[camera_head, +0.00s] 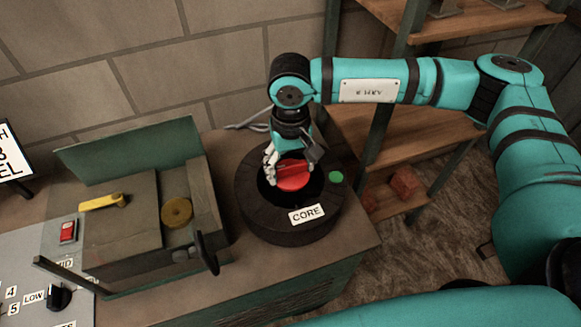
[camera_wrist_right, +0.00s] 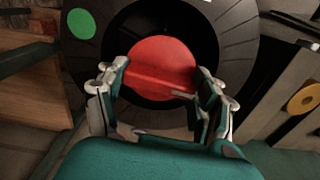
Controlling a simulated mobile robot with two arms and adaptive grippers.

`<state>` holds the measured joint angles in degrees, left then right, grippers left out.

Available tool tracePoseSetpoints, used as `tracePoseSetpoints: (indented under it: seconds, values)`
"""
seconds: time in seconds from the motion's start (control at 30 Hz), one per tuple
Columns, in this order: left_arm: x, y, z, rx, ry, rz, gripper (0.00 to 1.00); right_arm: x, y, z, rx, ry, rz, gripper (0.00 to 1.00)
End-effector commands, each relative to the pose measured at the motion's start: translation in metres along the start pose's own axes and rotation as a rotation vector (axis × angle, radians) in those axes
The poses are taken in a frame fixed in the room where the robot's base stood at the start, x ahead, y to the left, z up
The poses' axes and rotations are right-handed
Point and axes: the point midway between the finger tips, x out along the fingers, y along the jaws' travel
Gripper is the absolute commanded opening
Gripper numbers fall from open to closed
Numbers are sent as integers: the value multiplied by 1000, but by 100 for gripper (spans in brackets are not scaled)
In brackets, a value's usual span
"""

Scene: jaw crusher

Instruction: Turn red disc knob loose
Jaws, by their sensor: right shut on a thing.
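The red disc knob (camera_head: 293,181) sits in the middle of a dark round ring housing (camera_head: 263,222) with a "CORE" label (camera_head: 307,214). It has a raised bar across its face. My right gripper (camera_head: 290,168) reaches down from above and is shut on the red disc knob. In the right wrist view, the fingers of the right gripper (camera_wrist_right: 163,95) lie on either side of the knob (camera_wrist_right: 160,60). The knob's lower edge there is partly hidden by the gripper. My left gripper is not in view.
A green dot (camera_head: 336,177) marks the ring's right side. To the left stands a grey machine with a raised green lid (camera_head: 130,145), a yellow lever (camera_head: 103,202), a brass disc (camera_head: 177,212) and a red switch (camera_head: 68,231). A wooden shelf (camera_head: 430,138) stands behind on the right.

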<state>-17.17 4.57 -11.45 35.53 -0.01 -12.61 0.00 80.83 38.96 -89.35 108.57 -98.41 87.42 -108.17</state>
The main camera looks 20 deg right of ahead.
Motion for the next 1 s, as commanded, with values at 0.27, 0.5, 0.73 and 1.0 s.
tracePoseSetpoints:
  seconds: [0.27,0.5,0.73,1.0]
  values:
    - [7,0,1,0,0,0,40,2,0,1,-71,-5,1,36]
    - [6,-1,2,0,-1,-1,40,2,0,1,-71,-5,1,74]
    - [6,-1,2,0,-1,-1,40,1,0,1,-70,-2,1,96]
    - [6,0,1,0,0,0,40,-2,0,0,-69,0,0,96]
